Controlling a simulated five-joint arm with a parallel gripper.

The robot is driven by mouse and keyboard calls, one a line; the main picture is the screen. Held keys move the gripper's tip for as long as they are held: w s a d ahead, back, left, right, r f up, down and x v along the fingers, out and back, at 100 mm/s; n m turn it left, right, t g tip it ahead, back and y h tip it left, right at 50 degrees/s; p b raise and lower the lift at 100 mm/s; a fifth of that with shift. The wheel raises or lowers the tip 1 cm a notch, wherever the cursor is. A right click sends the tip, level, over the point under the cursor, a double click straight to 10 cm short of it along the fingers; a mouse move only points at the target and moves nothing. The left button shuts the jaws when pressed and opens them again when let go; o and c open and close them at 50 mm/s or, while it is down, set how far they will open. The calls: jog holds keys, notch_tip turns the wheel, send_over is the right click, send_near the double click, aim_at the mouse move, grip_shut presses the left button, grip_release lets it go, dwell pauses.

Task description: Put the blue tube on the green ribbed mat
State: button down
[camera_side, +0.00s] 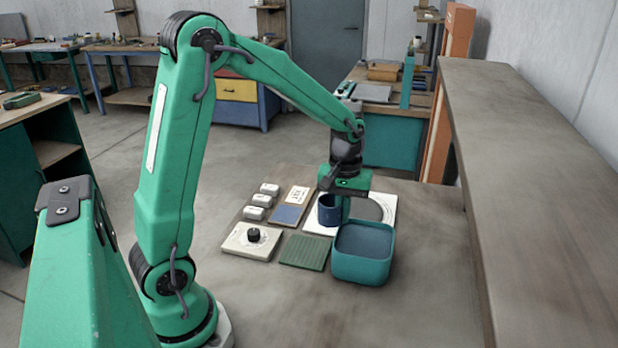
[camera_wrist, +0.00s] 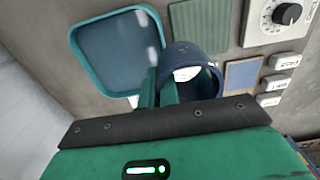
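The blue tube (camera_side: 328,211) stands at the left part of a white board, and it also shows in the wrist view (camera_wrist: 207,66) with its open end facing the camera. My gripper (camera_side: 345,208) is low at the tube's right side. In the wrist view its green fingers (camera_wrist: 160,88) overlap the tube's left edge; whether they pinch its wall cannot be told. The green ribbed mat (camera_side: 304,252) lies flat and empty, left of the teal bin, and shows at the top of the wrist view (camera_wrist: 199,22).
The teal bin (camera_side: 362,272) stands close in front of the gripper. The white board (camera_side: 388,205) carries a grey disc. A blue mat (camera_side: 287,214), a dial box (camera_side: 250,243) and several small white blocks (camera_side: 263,200) lie left. A raised ledge (camera_side: 520,180) runs along the right.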

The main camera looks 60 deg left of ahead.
send_near(317, 253)
jog(key=shift+f, duration=1.35)
jog(key=shift+f, duration=1.85)
jog(key=c, duration=1.6)
grip_release()
jog(key=shift+f, duration=0.15)
jog(key=shift+c, duration=0.2)
notch_tip(317, 253, up, 12)
jog(key=shift+r, duration=0.2)
